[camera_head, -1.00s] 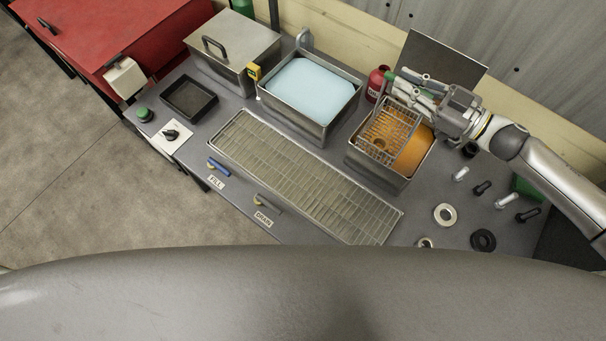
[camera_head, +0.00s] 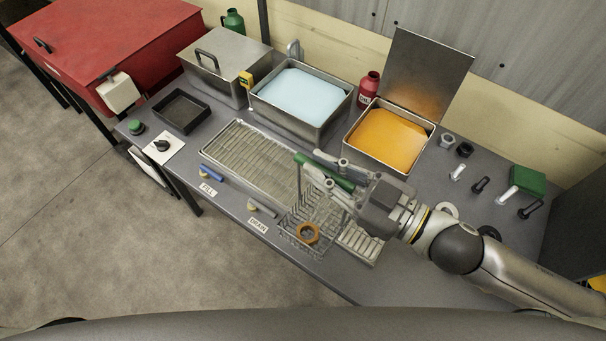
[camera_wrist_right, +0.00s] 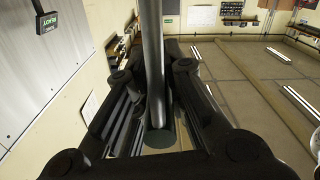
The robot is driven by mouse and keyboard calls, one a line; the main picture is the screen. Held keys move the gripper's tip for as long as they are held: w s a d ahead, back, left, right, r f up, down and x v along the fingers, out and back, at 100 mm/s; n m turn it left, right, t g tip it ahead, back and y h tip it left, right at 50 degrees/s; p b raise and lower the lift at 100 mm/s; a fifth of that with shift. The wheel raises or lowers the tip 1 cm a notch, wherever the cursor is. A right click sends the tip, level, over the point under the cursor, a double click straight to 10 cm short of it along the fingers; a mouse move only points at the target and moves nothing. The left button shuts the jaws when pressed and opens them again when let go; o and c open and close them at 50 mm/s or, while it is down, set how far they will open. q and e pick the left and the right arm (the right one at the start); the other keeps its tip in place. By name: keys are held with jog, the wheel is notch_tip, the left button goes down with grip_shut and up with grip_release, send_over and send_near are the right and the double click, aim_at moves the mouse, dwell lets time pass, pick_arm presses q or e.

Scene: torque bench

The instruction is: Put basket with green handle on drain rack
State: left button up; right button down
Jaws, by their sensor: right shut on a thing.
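The wire basket (camera_head: 318,222) with the green handle (camera_head: 325,170) hangs from my right gripper (camera_head: 332,178). My right gripper is shut on the green handle. An orange-brown ring (camera_head: 307,233) lies in the basket. In the head view the basket overlaps the front right part of the drain rack (camera_head: 250,158) and the bench's front edge near the DRAIN label. I cannot tell whether it touches the rack. In the right wrist view a dark bar (camera_wrist_right: 155,80) runs between the fingers. My left gripper is not in view.
A tank of orange liquid (camera_head: 388,138) with a raised lid stands behind the arm. A tank of pale blue liquid (camera_head: 302,95) is left of it. Blue and grey valve levers sit along the front edge. Bolts, nuts and a green box (camera_head: 528,180) lie at right.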

jog(key=w+d+f+p, duration=0.1)
jog(key=w+f+p, duration=0.2)
jog(key=w+f, duration=0.9)
jog(key=shift+w+d+f, duration=0.3)
jog(key=shift+w+d, duration=0.1)
jog(key=shift+w, duration=0.4)
jog(key=shift+f, duration=0.1)
jog(key=c, duration=1.5)
grip_release()
jog(key=shift+f, duration=0.1)
jog(key=shift+b+v, duration=1.7)
jog(key=shift+v, duration=4.35)
